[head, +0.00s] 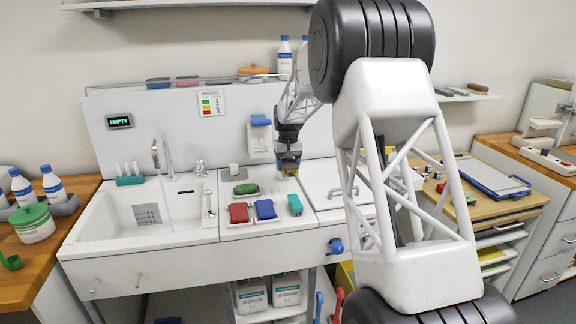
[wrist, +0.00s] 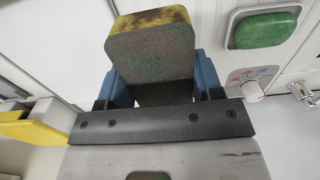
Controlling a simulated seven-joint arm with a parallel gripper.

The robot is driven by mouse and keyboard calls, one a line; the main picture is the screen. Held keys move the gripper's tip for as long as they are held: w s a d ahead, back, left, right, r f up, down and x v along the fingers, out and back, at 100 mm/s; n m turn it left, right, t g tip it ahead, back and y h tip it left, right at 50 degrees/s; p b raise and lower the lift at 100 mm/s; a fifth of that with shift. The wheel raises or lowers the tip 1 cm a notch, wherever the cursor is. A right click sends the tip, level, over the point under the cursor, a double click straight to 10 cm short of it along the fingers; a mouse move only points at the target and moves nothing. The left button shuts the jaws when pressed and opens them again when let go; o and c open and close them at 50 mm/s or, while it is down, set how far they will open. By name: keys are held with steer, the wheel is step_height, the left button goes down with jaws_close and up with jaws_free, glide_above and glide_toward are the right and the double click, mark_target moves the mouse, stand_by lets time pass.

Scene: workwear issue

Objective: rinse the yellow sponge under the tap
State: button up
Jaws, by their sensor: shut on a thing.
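The yellow sponge (wrist: 150,52) is held between the blue fingers of my gripper (wrist: 160,82) in the wrist view. It has a grey-green face and a yellow edge with dark stains. In the head view, my gripper (head: 289,158) is above the right side of the sink unit, shut on the sponge (head: 289,172), which shows only as a small yellowish patch. The tap (head: 168,152) stands behind the basin (head: 112,218) at the left. A thin bluish stream (head: 167,195) runs down from it into the basin. The sponge is well to the right of the stream.
A green sponge (head: 246,188) lies on a white dish right of the basin. Red (head: 239,213), blue (head: 265,209) and teal (head: 295,204) pieces lie in front of it. A teal rack with white tubes (head: 130,179) stands at the basin's back left. The basin's middle looks clear.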

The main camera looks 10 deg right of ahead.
steer(key=shift+a, duration=0.1)
steer(key=s+a+t, duration=0.1)
steer(key=a, duration=0.8)
steer(key=s+a+t+y, duration=0.1)
steer(key=a, duration=0.9)
steer(key=s+a+t, duration=0.1)
steer(key=a, duration=0.9)
steer(key=shift+s+r+n+y, duration=0.2)
steer(key=shift+s+n+y, duration=0.1)
steer(key=shift+n+y, duration=0.1)
steer(key=s+a+f+t, duration=0.2)
steer(key=s+a+f, duration=0.4)
steer(key=a, duration=0.5)
steer(key=s, duration=0.2)
steer(key=shift+s+a+f+m, duration=0.25)
steer(key=shift+s+f+m, duration=0.15)
steer(key=shift+w, duration=0.1)
steer(key=w+a+f, duration=0.1)
steer(key=w+a, duration=0.1)
steer(key=w, duration=0.4)
steer(key=w+a+f, duration=0.1)
steer(key=w+a, duration=0.2)
steer(key=w, duration=0.3)
steer(key=shift+w+a+f, duration=0.2)
steer(key=shift+w+f, duration=0.15)
steer(key=shift+f, duration=0.05)
